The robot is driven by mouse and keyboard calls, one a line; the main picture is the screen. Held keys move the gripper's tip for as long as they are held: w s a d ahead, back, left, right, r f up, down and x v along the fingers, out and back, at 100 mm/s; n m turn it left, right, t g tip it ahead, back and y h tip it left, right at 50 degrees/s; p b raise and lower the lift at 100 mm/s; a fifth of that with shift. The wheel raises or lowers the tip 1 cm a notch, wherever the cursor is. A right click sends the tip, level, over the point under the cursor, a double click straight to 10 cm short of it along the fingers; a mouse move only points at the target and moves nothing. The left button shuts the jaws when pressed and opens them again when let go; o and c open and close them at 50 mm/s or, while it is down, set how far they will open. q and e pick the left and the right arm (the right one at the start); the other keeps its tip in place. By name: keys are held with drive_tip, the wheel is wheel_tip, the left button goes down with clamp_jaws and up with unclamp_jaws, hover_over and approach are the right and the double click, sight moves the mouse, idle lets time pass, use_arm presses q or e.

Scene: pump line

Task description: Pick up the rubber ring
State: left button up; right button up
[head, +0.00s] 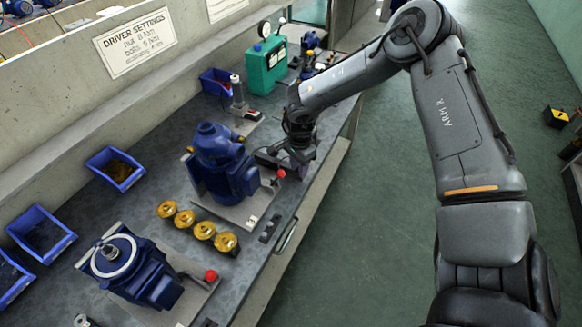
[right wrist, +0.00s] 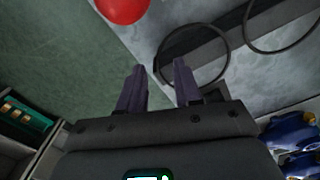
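A thin black rubber ring (right wrist: 229,52) lies across a dark strip and the grey bench in the right wrist view. A second similar ring (right wrist: 280,53) lies to its right, cut off by the picture edge. My right gripper (right wrist: 159,65) is open, with nothing seen held between its fingers. In the picture its right fingertip overlaps the inside of the first ring, and that ring's left edge shows between the fingertips; I cannot tell the height gap. In the head view the right gripper (head: 272,160) is low over the bench, beside a blue pump (head: 217,165). My left gripper is not in view.
A red knob (right wrist: 123,8) is close ahead of the fingers. A second blue pump (head: 130,270), several yellow round parts (head: 204,230), blue bins (head: 115,168) and a green case (head: 265,65) occupy the bench.

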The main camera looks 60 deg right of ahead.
drive_tip(key=shift+f, duration=0.15)
idle(0.5)
clamp_jaws()
